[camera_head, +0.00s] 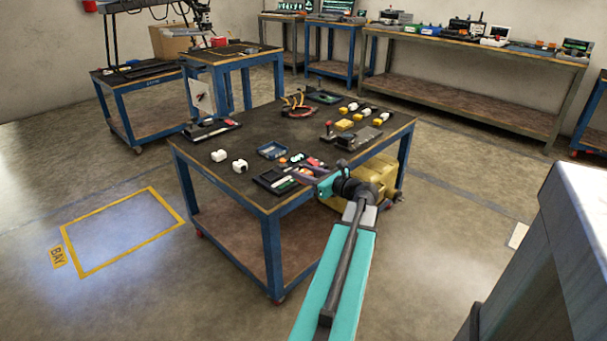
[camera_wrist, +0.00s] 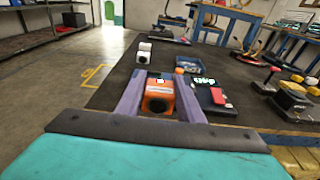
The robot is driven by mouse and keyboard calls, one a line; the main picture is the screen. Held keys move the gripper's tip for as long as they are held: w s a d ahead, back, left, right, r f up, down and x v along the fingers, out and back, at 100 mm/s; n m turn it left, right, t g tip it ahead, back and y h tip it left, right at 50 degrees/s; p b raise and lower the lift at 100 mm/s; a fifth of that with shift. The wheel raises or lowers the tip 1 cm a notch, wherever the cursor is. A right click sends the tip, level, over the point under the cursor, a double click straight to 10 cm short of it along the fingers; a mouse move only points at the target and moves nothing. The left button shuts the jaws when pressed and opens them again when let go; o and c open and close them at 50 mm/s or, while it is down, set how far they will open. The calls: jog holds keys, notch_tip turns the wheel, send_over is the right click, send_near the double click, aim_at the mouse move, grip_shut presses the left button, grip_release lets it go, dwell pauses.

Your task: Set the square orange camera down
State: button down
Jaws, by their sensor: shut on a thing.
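The square orange camera (camera_wrist: 158,96) is between the two purple fingers of my gripper (camera_wrist: 160,76) in the wrist view, its dark round lens facing me. My gripper (camera_head: 310,172) is shut on it over the near right part of the workbench (camera_head: 237,185) in the head view. There the camera (camera_head: 305,171) is small and partly hidden by the fingers. I cannot tell whether its underside touches the bench top.
Yellow blocks (camera_head: 345,124) stand farther back. Bare bench top shows left of the camera.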

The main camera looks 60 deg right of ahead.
jog(key=w+a+r+n+y+p, duration=0.25)
jog(key=w+a+r+p, duration=0.25)
jog(key=w+a, duration=0.4)
jog(key=w+a+r+n+y+p, duration=0.2)
jog(key=w+a+r+y+p, duration=0.3)
jog(key=w+a, duration=0.4)
jog(key=w+a+r+n+y+p, duration=0.2)
jog(key=w+a+r+p, duration=0.3)
jog(key=w+a, duration=0.4)
jog(key=w+a+r+n+g+y+p, duration=0.1)
jog(key=a+r+n+g+y+p, duration=0.1)
jog(key=a, duration=1.1)
jog(key=w+a+r+n+g+y+p, duration=0.2)
jog(key=a+r+p, duration=0.4)
jog(key=a+p, duration=0.3)
jog(key=w+a+r+n+g+y+p, duration=0.2)
jog(key=a+r+n+y+p, duration=0.2)
jog(key=a, duration=1.4)
jog(key=shift+w+r+y+p, duration=0.2)
jog(key=shift+r+y+p, duration=0.25)
jog(key=shift+p, duration=0.65)
jog(key=shift+d, duration=0.1)
